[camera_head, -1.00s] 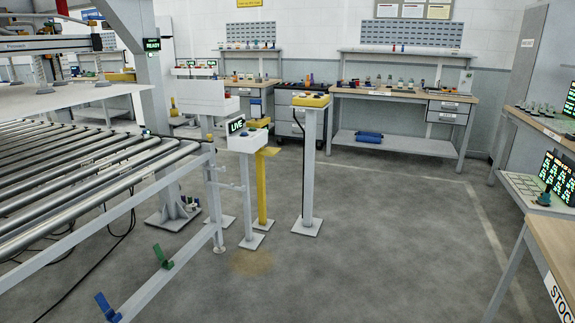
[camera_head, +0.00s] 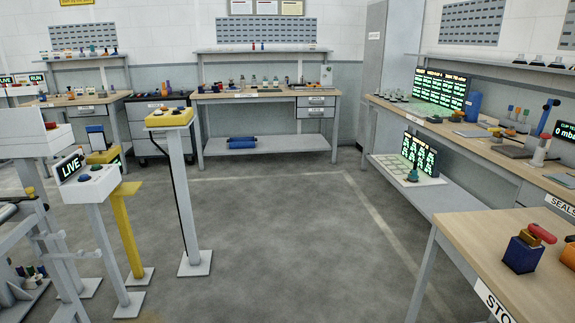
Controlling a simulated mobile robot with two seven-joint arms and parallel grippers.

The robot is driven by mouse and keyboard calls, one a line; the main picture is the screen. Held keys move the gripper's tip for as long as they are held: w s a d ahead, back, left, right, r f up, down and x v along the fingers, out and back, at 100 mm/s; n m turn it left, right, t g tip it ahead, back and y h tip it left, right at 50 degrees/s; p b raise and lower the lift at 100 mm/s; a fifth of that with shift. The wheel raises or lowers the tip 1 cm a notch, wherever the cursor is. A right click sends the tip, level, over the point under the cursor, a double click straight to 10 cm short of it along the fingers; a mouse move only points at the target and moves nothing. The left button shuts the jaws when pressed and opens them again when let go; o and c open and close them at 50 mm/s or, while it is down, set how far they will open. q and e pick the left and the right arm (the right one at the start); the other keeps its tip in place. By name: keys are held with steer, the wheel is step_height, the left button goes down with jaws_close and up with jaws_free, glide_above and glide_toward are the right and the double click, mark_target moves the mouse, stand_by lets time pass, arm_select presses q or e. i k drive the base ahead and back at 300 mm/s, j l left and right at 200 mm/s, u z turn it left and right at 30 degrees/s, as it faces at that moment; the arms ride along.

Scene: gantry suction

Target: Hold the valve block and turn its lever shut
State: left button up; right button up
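A dark blue block (camera_head: 522,256) with a brass-coloured part on top and a red lever (camera_head: 542,233) stands at the right on the near wooden bench (camera_head: 470,235). It looks like the valve block. The lever points up and to the right, away from the block. Neither of my grippers is in view.
A long bench (camera_head: 450,130) with lit green displays (camera_head: 440,87) runs along the right wall. A yellow-topped pedestal (camera_head: 178,180) and a white "LIVE" pedestal (camera_head: 92,185) stand at the left. The grey floor (camera_head: 290,240) between them is clear.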

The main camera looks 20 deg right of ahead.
mark_target(550, 239)
steer(key=i+j+z, duration=0.1)
steer(key=i+z, duration=0.3)
steer(key=i, duration=1)
steer(key=i+z, duration=0.2)
steer(key=i, duration=0.5)
steer(key=i+j+z, duration=0.1)
steer(key=i+z, duration=0.15)
steer(key=i, duration=0.4)
steer(key=i+z, duration=0.45)
steer(key=z, duration=0.25)
steer(key=i+j+z, duration=0.2)
steer(key=z, duration=1.75)
